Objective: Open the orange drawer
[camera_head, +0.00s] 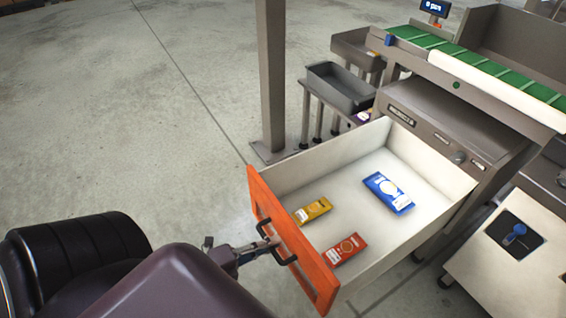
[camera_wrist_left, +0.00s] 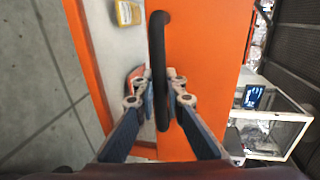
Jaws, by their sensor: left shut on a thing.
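The orange drawer (camera_head: 318,276) is pulled well out of the grey cabinet, and its white inside shows in the head view. Its orange front also fills much of the left wrist view (camera_wrist_left: 205,45). A black bar handle (camera_head: 275,241) is on the front. My left gripper (camera_head: 263,248) is shut on this handle, with one finger on each side of it in the left wrist view (camera_wrist_left: 161,88). A yellow packet (camera_head: 313,210), a red-orange packet (camera_head: 345,249) and a blue packet (camera_head: 388,192) lie flat in the drawer. My right gripper is not in view.
A grey post (camera_head: 271,75) stands behind the drawer's left side. A green conveyor (camera_head: 470,68) runs above the cabinet (camera_head: 440,115). Grey bins (camera_head: 341,88) stand behind. A white-topped unit (camera_head: 510,275) is at the right. The concrete floor at the left is clear.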

